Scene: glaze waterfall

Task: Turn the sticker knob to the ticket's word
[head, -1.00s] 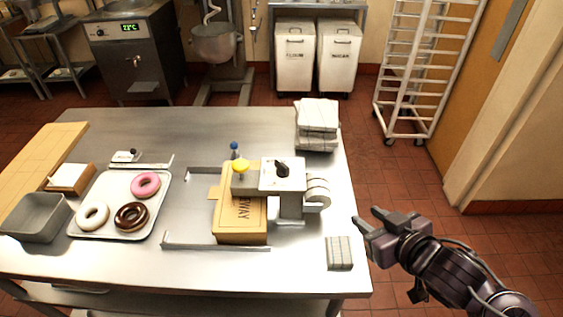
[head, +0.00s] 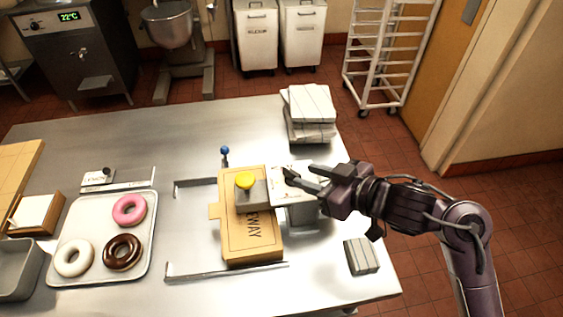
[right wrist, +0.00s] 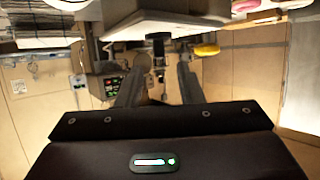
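The sticker machine (head: 292,184) is a metal unit with a pale top plate, beside and partly over a tan cardboard box (head: 250,225). Its black knob (head: 289,173) is partly covered by my right fingers in the head view. My right gripper (head: 307,180) is open at the knob. In the right wrist view the dark knob (right wrist: 158,44) shows between the parted fingertips, under the pale plate. I cannot tell if either finger touches it. A small white card with dark print (head: 98,177), possibly the ticket, stands behind the donut tray; its word is unreadable. My left gripper is out of view.
A tray (head: 65,272) with three donuts lies left of the box. Folded stacks (head: 309,112) lie behind; a grey striped block (head: 361,256) lies front right.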

